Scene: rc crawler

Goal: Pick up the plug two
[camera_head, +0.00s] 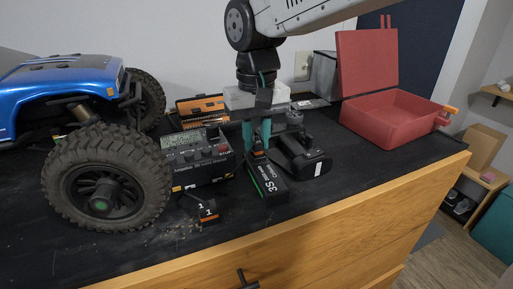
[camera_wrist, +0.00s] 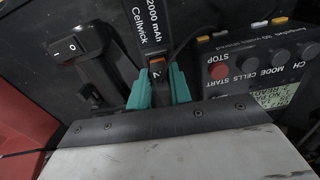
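Plug two, a small black and orange plug marked 2 (camera_wrist: 157,74), sits at the near end of the black 3S battery pack in the wrist view. In the head view its orange part (camera_head: 258,154) shows just below my gripper. My gripper (camera_head: 257,140) points straight down, its two teal fingers apart. In the wrist view the fingers (camera_wrist: 160,88) stand on either side of the plug, with the plug between or just beyond their tips. Whether they touch it is hard to tell. The battery pack (camera_head: 268,183) lies on the black worktop.
A charger (camera_head: 200,160) stands close left of the battery, and a black power tool or switch unit (camera_head: 303,162) close right. A plug marked 1 (camera_head: 207,210) lies in front. A blue crawler (camera_head: 60,85) fills the left. An open red case (camera_head: 392,120) stands right.

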